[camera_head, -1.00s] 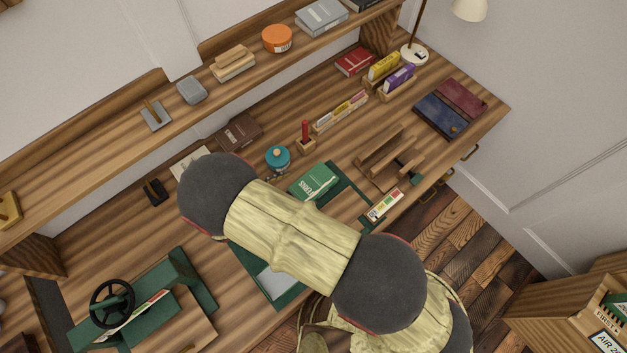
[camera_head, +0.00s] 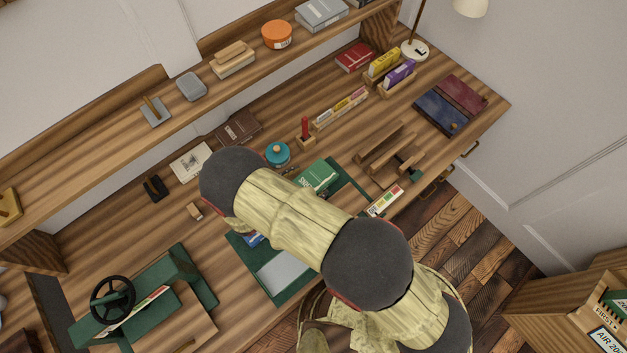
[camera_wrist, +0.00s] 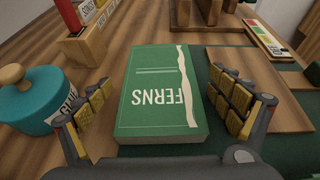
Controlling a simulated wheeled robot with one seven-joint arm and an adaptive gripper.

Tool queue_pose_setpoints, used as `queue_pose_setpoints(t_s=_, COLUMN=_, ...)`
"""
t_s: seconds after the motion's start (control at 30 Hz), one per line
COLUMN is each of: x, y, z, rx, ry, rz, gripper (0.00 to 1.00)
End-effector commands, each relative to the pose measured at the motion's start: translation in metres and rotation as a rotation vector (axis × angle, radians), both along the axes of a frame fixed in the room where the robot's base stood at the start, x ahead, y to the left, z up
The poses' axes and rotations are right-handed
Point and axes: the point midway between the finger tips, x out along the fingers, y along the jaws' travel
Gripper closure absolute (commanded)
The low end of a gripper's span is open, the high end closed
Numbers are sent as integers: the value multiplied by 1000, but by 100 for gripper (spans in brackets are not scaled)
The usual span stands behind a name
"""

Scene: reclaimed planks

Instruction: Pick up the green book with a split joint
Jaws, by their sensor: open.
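The green book (camera_wrist: 155,92), lettered FERNS with a pale jagged split along one side of its cover, lies flat on a dark green mat (camera_wrist: 232,62). In the head view the book (camera_head: 318,174) is partly hidden behind my arm, and the mat (camera_head: 352,193) shows around it. My gripper (camera_wrist: 168,112) is open in the wrist view, with one finger at each side of the book's near end. I cannot tell whether either finger touches it.
A teal glue pot (camera_wrist: 32,100) stands close left of my gripper. A wooden block with a red stick (camera_wrist: 80,35) is behind it. A colour strip card (camera_wrist: 264,38) and a wooden press (camera_head: 392,155) lie to the right. A brown book (camera_head: 238,128) is further back.

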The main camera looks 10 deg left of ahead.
Motion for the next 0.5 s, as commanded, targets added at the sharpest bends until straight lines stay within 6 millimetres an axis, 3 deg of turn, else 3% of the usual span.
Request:
queue_pose_setpoints(t_s=0.13, x=0, y=0, z=0, rx=0, ry=0, rz=0, gripper=8)
queue_pose_setpoints(t_s=0.5, x=0, y=0, z=0, rx=0, ry=0, rz=0, gripper=29)
